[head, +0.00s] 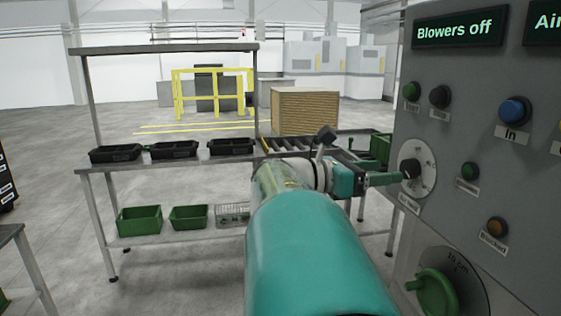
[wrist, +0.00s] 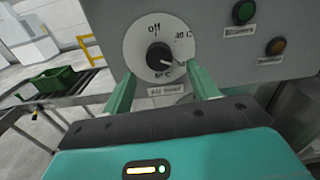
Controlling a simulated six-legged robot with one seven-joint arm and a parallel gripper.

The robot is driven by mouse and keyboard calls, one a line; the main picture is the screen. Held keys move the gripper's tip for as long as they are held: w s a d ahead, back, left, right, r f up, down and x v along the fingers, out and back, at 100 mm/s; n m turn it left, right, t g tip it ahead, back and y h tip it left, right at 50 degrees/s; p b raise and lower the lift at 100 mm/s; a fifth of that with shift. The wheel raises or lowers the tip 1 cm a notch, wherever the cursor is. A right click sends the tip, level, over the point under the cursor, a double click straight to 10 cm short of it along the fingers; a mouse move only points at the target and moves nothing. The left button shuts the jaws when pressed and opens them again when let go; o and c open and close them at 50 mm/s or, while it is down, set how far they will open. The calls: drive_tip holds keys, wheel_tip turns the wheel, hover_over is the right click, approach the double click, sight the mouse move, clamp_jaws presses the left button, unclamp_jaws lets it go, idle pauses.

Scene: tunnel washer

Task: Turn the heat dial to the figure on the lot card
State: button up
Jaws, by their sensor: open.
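The dial is a black knob (wrist: 160,56) on a round white plate (wrist: 150,32) on the grey panel. In the wrist view the plate reads "Off" at top and has two blurred figures in C, at right and at bottom. The knob's pale mark seems to point to lower right, between those figures. In the head view the knob (head: 410,169) sits at the panel's left edge. My gripper (wrist: 162,80) is open, its green fingers either side of the knob and just below it; contact is unclear. It also shows in the head view (head: 388,179). No lot card is recognisable.
A steel bench (head: 190,165) with black trays stands left. Floor between is open.

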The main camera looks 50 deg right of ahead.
sight(405, 169)
drive_tip(key=x, duration=0.5)
drive_tip(key=shift+s+d, duration=0.15)
drive_tip(key=shift+d, duration=0.15)
drive_tip(key=c, duration=1)
